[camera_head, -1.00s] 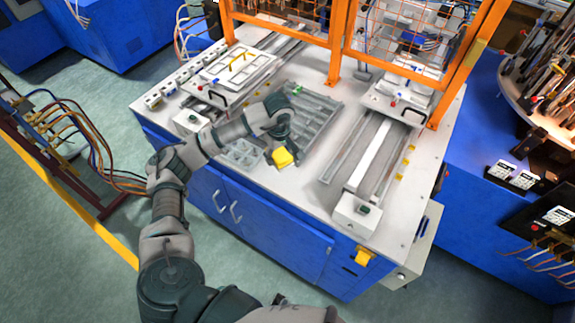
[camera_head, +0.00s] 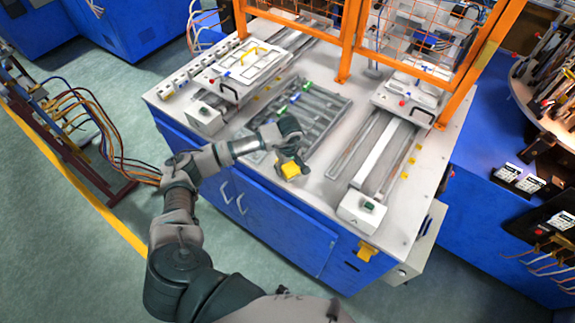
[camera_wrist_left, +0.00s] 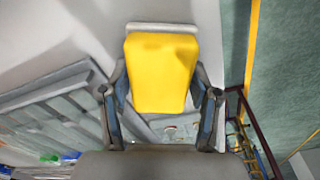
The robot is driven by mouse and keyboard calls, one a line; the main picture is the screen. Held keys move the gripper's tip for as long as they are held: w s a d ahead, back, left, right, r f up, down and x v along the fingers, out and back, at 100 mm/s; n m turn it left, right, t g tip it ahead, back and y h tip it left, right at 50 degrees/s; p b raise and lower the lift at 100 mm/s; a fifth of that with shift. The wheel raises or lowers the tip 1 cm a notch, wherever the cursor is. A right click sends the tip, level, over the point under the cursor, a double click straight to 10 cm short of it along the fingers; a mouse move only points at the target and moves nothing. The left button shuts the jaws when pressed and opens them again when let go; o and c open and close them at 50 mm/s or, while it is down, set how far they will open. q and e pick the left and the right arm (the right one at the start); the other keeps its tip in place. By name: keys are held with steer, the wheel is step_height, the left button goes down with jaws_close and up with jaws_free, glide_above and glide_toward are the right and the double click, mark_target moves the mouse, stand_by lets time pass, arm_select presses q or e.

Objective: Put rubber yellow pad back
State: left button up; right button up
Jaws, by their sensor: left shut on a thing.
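A yellow rubber pad (camera_head: 291,170) is held by my left gripper (camera_head: 293,163) near the front middle of the white worktop. In the left wrist view the yellow pad (camera_wrist_left: 161,73) fills the space between the two fingers of my left gripper (camera_wrist_left: 161,95), which is shut on it. A pale edge shows along one end of the pad. How far the pad is above the worktop I cannot tell. My right gripper is not in view.
A grey slotted tray (camera_head: 325,116) with green and blue items lies behind my left gripper. A rail unit (camera_head: 375,165) stands to its right and another station (camera_head: 205,118) to its left. Orange guard posts (camera_head: 350,45) rise at the back. Bare worktop (camera_head: 318,190) lies around the pad.

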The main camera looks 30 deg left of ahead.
mark_target(289, 167)
arm_select(q)
steer(key=o, duration=1)
steer(key=shift+o, duration=0.6)
steer(key=shift+d, duration=0.15)
step_height(289, 167, up, 12)
steer(key=b, duration=0.2)
steer(key=shift+s+d, duration=0.25)
steer(key=shift+d, duration=0.05)
